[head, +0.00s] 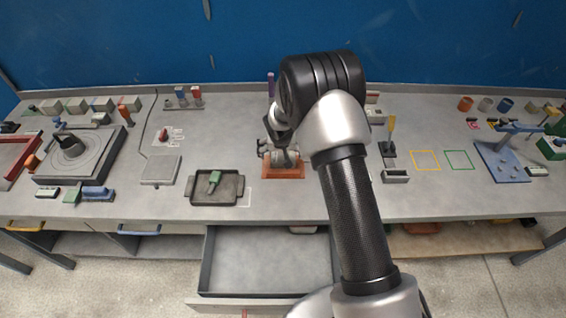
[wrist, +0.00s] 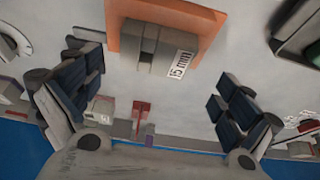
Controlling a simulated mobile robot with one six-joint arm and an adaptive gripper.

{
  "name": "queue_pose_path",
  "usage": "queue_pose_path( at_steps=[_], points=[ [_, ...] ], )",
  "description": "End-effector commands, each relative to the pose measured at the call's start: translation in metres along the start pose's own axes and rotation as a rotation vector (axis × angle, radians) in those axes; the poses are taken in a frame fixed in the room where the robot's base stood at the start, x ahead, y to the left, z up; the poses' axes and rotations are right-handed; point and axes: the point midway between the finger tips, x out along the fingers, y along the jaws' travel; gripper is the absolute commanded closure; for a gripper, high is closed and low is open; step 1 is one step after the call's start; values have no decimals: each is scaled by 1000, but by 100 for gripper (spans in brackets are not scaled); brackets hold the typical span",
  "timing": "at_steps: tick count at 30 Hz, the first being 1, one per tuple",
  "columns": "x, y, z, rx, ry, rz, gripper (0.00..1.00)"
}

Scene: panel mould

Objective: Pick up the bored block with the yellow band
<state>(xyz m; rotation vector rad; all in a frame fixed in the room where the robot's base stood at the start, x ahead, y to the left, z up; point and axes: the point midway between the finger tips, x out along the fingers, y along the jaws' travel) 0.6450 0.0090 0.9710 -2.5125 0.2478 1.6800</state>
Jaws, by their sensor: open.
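A row of grey blocks with coloured bands (head: 77,105) stands at the back left of the bench in the head view. They are too small for me to pick out a yellow band or a bore for certain. My gripper (head: 281,152) is above an orange pad (head: 283,178) near the bench middle, partly hidden by my own arm. In the wrist view my gripper (wrist: 160,92) is open, its dark fingers apart and nothing between them. A grey piece with a printed label (wrist: 165,52) rests on the orange pad, beyond the fingers.
A dark tray (head: 230,200) with a green piece (head: 214,178) lies left of the pad. An open drawer (head: 265,262) juts out in front. A round turntable fixture (head: 72,150) stands at left. Yellow (head: 425,159) and green (head: 458,159) outlined squares at right are empty.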

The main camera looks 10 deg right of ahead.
Motion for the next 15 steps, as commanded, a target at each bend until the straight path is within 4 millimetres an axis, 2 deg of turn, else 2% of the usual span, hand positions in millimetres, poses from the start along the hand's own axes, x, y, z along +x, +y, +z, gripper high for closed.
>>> queue_pose_path(
  at_steps=[9,15],
  points=[
    [40,7,4,0,-1,0,2],
    [52,6,3,0,1,0,2]
  ],
)
